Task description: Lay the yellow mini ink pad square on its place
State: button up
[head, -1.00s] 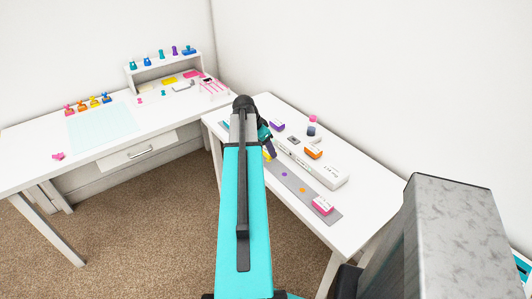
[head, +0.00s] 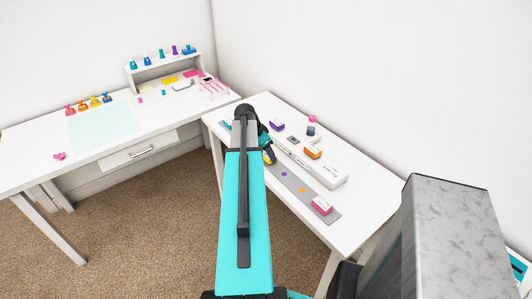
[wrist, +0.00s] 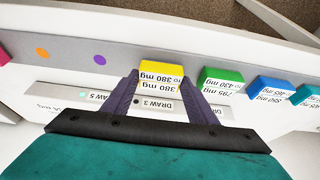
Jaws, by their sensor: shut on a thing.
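The yellow mini ink pad (wrist: 162,72) is between the two fingers of my gripper (wrist: 160,84) in the wrist view, with a white label reading 380 mg facing the camera. My gripper is shut on it. It is over the grey strip (wrist: 130,56), in line with the green pad (wrist: 222,76) and set apart from it. I cannot tell whether its underside touches the strip. In the head view only a bit of yellow (head: 269,157) shows beside my arm, and the arm hides most of the gripper.
Blue (wrist: 270,87) and teal (wrist: 307,95) pads stand farther right. Purple (wrist: 100,60) and orange (wrist: 42,53) dots mark bare strip to the left. A pink pad (head: 321,205) sits at the strip's near end. A long white box (head: 320,172) stands behind the strip.

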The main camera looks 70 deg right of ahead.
jog(key=shift+f, duration=0.35)
jog(key=o, duration=1.1)
jog(key=shift+r, duration=0.3)
jog(key=shift+b+v, duration=1.2)
jog(key=shift+v, duration=4.65)
jog(key=shift+a, duration=0.15)
